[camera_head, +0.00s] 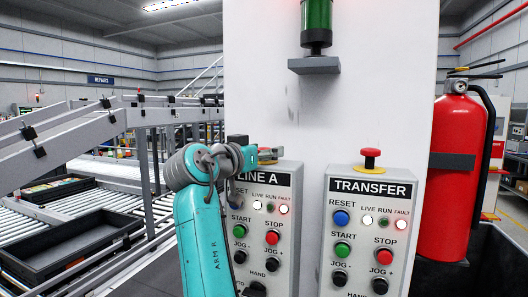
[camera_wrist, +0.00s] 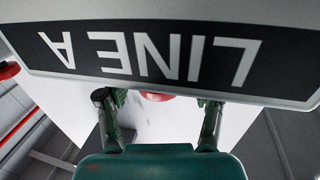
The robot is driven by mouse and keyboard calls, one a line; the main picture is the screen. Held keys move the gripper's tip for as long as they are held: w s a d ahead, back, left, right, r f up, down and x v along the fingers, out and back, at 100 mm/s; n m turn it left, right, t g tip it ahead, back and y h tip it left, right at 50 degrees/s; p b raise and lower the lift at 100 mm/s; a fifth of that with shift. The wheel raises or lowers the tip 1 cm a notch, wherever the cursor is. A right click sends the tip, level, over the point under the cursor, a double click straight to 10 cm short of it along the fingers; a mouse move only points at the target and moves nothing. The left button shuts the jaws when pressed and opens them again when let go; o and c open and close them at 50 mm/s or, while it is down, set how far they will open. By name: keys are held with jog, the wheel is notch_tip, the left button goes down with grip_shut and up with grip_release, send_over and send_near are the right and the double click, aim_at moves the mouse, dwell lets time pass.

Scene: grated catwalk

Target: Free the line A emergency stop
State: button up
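The LINE A panel (camera_head: 284,182) is a light grey control box left of the TRANSFER box. Its red emergency stop sits on top and is mostly hidden behind my gripper and arm in the head view. In the wrist view a sliver of the red emergency stop (camera_wrist: 157,96) shows beyond the upside-down LINE A label (camera_wrist: 150,52). My gripper (camera_wrist: 158,103) is open, its two fingers well apart, one on each side of the red sliver. I cannot tell whether either finger touches it.
The TRANSFER box (camera_head: 368,230) stands to the right, with its own red emergency stop (camera_head: 370,153) on top. A white column rises behind both boxes, carrying a green lamp (camera_head: 317,17). A red fire extinguisher (camera_head: 457,165) stands at the right. Conveyors with black trays (camera_head: 75,245) fill the left.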

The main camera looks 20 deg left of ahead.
jog(key=c, duration=1.1)
jog(key=shift+r, duration=0.95)
jog(key=o, duration=1.2)
jog(key=shift+c, duration=0.2)
jog(key=shift+f, duration=0.1)
jog(key=shift+s, duration=0.1)
jog(key=v, duration=1.2)
